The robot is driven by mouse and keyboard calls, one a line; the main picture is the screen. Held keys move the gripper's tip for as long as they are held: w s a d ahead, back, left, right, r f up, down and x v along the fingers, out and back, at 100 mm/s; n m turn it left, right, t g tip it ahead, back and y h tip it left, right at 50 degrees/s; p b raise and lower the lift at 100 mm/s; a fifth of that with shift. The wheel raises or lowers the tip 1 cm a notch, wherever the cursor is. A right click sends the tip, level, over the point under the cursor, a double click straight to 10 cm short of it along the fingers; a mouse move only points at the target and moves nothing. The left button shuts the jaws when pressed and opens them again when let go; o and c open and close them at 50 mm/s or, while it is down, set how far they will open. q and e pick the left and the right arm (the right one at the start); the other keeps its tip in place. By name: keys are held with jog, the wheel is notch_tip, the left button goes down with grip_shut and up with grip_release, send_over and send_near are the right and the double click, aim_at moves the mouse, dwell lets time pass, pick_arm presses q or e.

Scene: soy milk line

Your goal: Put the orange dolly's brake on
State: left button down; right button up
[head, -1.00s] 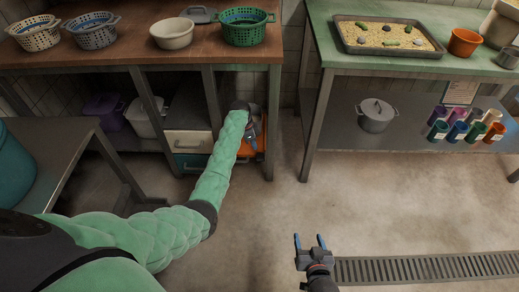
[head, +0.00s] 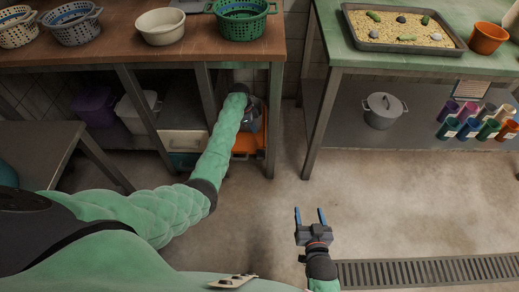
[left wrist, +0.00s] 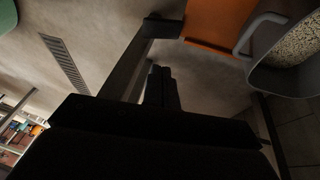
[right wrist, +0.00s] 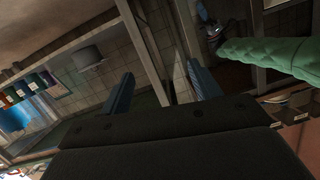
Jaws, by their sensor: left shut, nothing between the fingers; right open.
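The orange dolly (head: 243,143) stands on the floor under the wooden table, close to its right front leg. My left arm hides much of it. In the left wrist view its orange deck (left wrist: 215,22) shows at the top, with a grey container (left wrist: 275,78) of pale speckled stuff on it. My left gripper (left wrist: 160,85) is shut and empty, pointing towards the floor beside the deck. I cannot make out the brake clearly. My right gripper (head: 310,217) is open and empty above the open floor.
The wooden table (head: 150,52) with baskets stands over the dolly. Its metal leg (head: 274,120) is close by my left gripper. White drawers (head: 182,143) are left of the dolly. A green-topped table (head: 345,60) is at the right. The floor between the tables is clear.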

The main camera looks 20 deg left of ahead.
pick_arm(q)
jog(key=b, duration=0.2)
send_near(262, 155)
jog(key=shift+w+d+f, duration=0.35)
jog(key=shift+f, duration=0.25)
jog(key=shift+w+d+f, duration=0.3)
jog(key=shift+d+f, duration=0.1)
jog(key=shift+f, duration=0.15)
jog(key=f, duration=0.1)
jog(key=s+f+b, duration=0.1)
jog(key=f, duration=0.1)
jog(key=shift+s+d, duration=0.15)
jog(key=shift+d, duration=0.05)
jog(key=shift+s+f, duration=0.15)
jog(key=shift+f, duration=0.15)
pick_arm(e)
notch_tip(262, 155, up, 33)
jog(key=d+t+y, duration=0.2)
jog(key=t, duration=1)
jog(key=shift+s+f+n+y, duration=0.2)
jog(key=shift+n+y, duration=0.1)
jog(key=shift+y, duration=0.1)
